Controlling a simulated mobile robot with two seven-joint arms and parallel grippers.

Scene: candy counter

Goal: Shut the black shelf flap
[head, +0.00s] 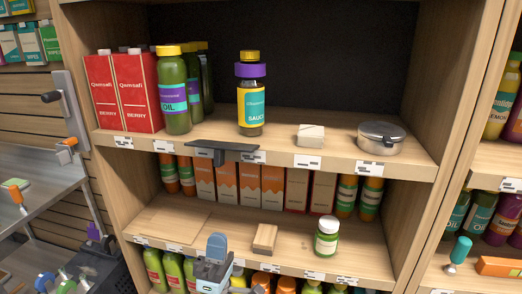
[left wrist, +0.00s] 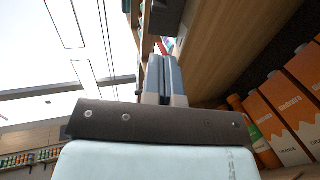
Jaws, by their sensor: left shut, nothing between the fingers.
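The black shelf flap (head: 230,147) is a thin dark plate at the front edge of the upper shelf, below the sauce bottle. It looks roughly level and sticks out past the edge, with a small dark tab hanging below it. My left gripper (head: 216,243) is below the flap, in front of the lower shelf, with blue fingers pointing up. The fingers are closed together and empty, apart from the flap. In the left wrist view the closed fingers (left wrist: 165,75) point at a dark piece above them, which may be the flap. My right gripper is not in view.
The upper shelf (head: 350,150) holds red cartons (head: 125,92), green oil bottles (head: 174,95), a sauce bottle (head: 251,100), a pale block (head: 311,134) and a round metal tin (head: 381,138). On the lower shelf a wooden block (head: 265,238) and a white-capped jar (head: 326,237) stand right of my gripper.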

